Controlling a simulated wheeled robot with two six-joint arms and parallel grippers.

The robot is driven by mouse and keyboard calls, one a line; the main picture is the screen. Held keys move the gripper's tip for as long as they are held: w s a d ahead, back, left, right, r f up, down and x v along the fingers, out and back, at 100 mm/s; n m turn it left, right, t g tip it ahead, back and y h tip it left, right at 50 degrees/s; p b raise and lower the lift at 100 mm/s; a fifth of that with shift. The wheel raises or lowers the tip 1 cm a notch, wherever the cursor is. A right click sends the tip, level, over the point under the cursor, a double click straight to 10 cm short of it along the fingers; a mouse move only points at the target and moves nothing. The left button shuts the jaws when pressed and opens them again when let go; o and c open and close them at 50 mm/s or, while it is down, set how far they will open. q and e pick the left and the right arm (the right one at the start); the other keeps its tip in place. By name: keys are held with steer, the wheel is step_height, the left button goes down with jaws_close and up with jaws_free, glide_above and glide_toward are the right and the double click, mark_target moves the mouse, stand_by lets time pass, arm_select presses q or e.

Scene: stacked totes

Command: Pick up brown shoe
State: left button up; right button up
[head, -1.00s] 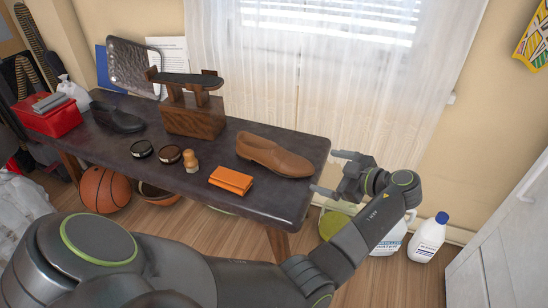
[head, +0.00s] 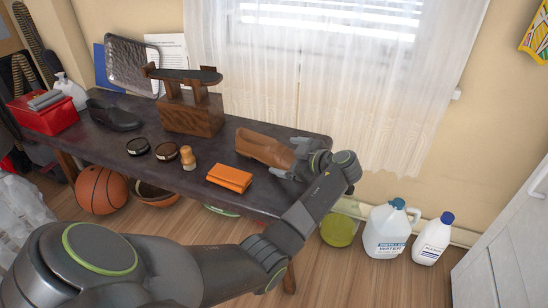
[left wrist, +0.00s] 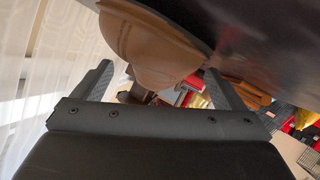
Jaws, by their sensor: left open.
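The brown shoe (head: 264,149) lies on the right end of the dark table (head: 222,182). My left gripper (head: 294,158) is at the shoe's right end, its two fingers spread. In the left wrist view the brown shoe (left wrist: 150,45) shows between the open fingers (left wrist: 152,82). I cannot tell whether either finger touches it. The gripper hides the shoe's right end in the head view. My right gripper is not in view.
An orange wallet (head: 230,178), a brush (head: 188,158) and two round tins (head: 166,151) lie left of the shoe. A wooden shoe stand (head: 192,115) and a black shoe (head: 114,117) are farther left. Bottles (head: 388,230) stand on the floor at right.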

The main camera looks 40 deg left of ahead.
arm_select(q)
steer(key=shift+a+f, duration=0.15)
steer(key=shift+a, duration=0.2)
steer(key=shift+c, duration=0.3)
steer(key=c, duration=1.1)
steer(key=shift+o, duration=0.2)
